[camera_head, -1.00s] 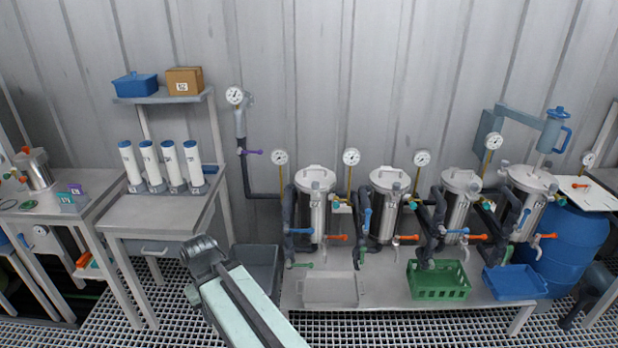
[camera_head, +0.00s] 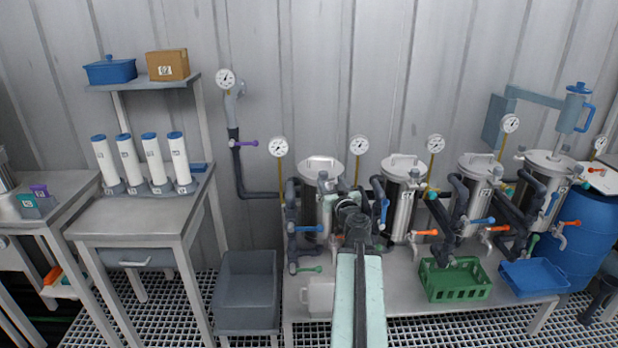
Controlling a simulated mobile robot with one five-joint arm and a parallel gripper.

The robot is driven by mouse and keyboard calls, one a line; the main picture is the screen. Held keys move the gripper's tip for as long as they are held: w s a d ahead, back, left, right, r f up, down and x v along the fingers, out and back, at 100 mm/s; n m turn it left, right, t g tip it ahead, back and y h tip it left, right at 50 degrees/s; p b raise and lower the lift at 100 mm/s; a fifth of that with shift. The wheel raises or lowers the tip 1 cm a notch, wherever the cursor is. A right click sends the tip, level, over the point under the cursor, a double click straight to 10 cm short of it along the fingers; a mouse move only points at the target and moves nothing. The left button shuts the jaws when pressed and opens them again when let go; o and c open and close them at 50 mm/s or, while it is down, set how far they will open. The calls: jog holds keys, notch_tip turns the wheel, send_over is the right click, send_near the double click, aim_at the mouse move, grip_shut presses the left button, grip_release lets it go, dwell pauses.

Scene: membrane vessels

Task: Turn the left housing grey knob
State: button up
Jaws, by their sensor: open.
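The left housing (camera_head: 312,208) is the leftmost of a row of steel membrane vessels on a low bench. A small grey knob-like part (camera_head: 323,176) shows at the front of its lid; I cannot tell for sure that it is the grey knob. My gripper (camera_head: 348,204) is open in front of this housing's right side, with nothing visible between its jaws. It hides part of the housing and pipes behind it. I cannot tell its depth gap to the housing. A blue-handled valve (camera_head: 306,229) and a green-handled valve (camera_head: 309,269) are at the housing's lower left.
Other vessels (camera_head: 402,205) with pipes and gauges crowd the right. A green crate (camera_head: 455,284) and a blue tray (camera_head: 535,278) sit on the bench front. A grey bin (camera_head: 246,290) stands left of the bench. A table with white cylinders (camera_head: 153,162) is farther left.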

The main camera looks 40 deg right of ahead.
aim_at(321, 171)
jog(key=shift+w+a, duration=0.1)
jog(key=shift+w, duration=0.5)
jog(key=shift+s+d, duration=0.1)
jog(key=shift+d, duration=0.1)
jog(key=shift+r, duration=0.1)
jog(key=x, duration=0.7)
jog(key=shift+w+a, duration=0.1)
jog(key=shift+w, duration=0.45)
grip_shut()
